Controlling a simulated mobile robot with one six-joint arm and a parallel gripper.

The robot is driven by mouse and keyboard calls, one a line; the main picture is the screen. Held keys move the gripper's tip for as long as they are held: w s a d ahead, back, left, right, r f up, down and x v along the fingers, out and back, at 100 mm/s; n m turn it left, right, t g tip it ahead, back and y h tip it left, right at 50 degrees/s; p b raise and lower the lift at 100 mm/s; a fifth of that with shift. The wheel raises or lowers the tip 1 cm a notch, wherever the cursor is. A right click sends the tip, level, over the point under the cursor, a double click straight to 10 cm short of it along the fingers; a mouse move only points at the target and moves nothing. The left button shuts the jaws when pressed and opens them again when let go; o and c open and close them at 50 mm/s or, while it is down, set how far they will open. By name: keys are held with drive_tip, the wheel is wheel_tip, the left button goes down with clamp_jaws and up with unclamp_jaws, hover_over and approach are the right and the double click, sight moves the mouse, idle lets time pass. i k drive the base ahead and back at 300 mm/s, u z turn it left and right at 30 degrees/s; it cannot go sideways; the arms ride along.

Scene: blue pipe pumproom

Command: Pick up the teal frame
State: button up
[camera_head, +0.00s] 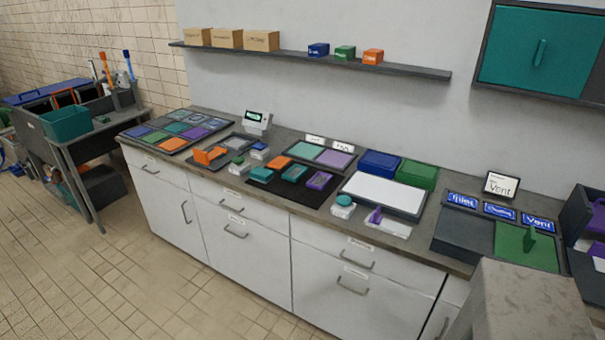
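Two small teal pieces lie on a black mat (292,194) on the counter. The right teal piece (294,173) has a recessed-looking top and may be the teal frame. The left teal piece (261,174) looks more solid, but both are too small to tell for sure. An orange piece (278,162) lies between and behind them, and a purple piece (320,180) lies to the right. My gripper is not in view.
A white panel (383,192) in a dark tray is right of the mat, with a white base holding a teal knob (343,200) before it. A grey block (522,303) stands at the lower right. The tiled floor (130,290) before the cabinets is clear.

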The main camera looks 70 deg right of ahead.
sight(296, 172)
drive_tip(key=z, duration=0.4)
drive_tip(key=i, duration=1)
